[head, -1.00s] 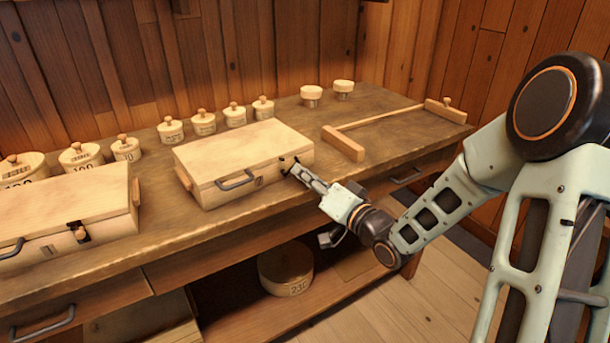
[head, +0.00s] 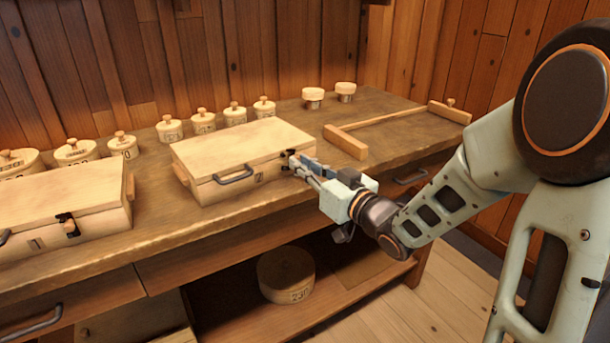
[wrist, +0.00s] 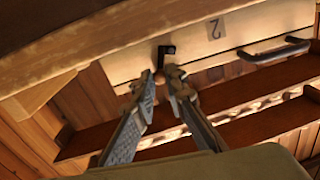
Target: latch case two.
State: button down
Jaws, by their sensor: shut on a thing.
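Case two (head: 215,190) is a pale wooden box marked 2, standing on the bench with its lid down. A dark handle (head: 235,175) is on its front, also visible in the wrist view (wrist: 275,53). Its small black latch (head: 291,154) is near the front's right end; the wrist view shows a dark part of it (wrist: 166,50). My gripper (head: 296,165) is at this latch, coming from the right. In the wrist view its fingertips (wrist: 161,74) are close together, shut on the latch; they hide part of it, so its exact position is unclear.
Case one (head: 90,228) stands to the left with its own black latch (head: 69,225). Several knobbed wooden canisters (head: 203,123) line the back. A wooden bar frame (head: 346,143) lies to the right. A round box (head: 286,274) is on the shelf below.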

jog(key=shift+s+a+r+n+b, duration=0.15)
jog(key=shift+n+b, duration=0.65)
jog(key=shift+n, duration=0.25)
jog(key=shift+s+a+r+n+b, duration=0.1)
jog(key=shift+s+a+n+b, duration=0.05)
jog(key=shift+n+b, duration=0.8)
jog(key=c, duration=2.2)
grip_release()
jog(key=shift+s+r, duration=0.1)
jog(key=v, duration=1.2)
